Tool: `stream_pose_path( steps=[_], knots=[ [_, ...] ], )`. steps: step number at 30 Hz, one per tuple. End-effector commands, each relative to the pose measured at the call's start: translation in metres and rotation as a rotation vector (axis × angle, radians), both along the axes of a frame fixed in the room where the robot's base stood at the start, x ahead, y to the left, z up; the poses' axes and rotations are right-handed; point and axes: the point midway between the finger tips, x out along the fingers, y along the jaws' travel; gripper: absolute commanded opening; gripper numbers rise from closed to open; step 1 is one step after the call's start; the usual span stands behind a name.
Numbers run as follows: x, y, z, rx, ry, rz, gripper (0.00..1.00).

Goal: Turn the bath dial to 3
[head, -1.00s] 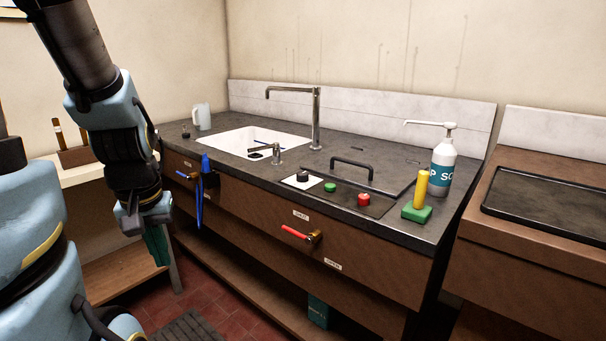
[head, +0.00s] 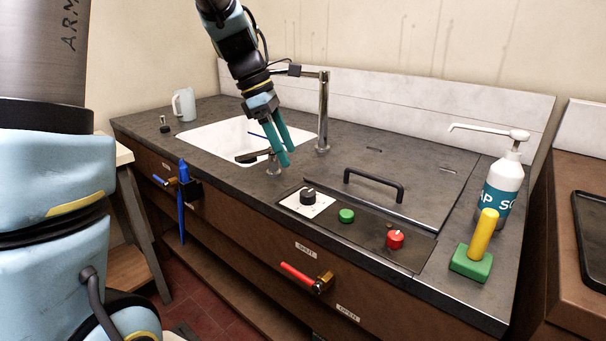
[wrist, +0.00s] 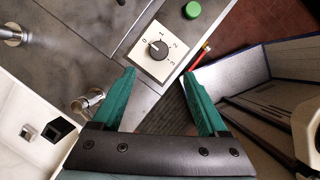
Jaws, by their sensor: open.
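The bath dial is a black knob (head: 308,195) on a white square plate set in the counter's front control strip. In the wrist view the dial (wrist: 158,51) shows just beyond my fingertips, with the figures 0, 1, 2 and 3 around it. Its pale pointer mark appears to face 0. My gripper (head: 286,155) has green fingers, open and empty, pointing down above the counter by the sink, to the left of the dial and apart from it. In the wrist view the open fingers (wrist: 158,75) lie on either side below the dial plate.
A green button (head: 346,215) and a red knob (head: 395,239) sit right of the dial. A black lid handle (head: 374,182) rises behind them. A small tap (head: 273,163) stands near my fingers and a tall tap (head: 323,110) behind. A red-handled valve (head: 303,276) projects from the front panel.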

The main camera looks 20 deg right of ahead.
Motion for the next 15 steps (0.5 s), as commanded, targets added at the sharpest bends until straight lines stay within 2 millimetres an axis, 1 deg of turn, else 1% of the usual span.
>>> stream_pose_path(
  steps=[2,5,15],
  knots=[
    [-0.001,-0.005,-0.002,-0.001,0.01,0.01,0.77],
    [-0.004,-0.008,-0.012,0.0,0.014,0.011,0.77],
    [-0.014,-0.028,-0.069,0.002,0.012,0.01,0.77]
  ],
)
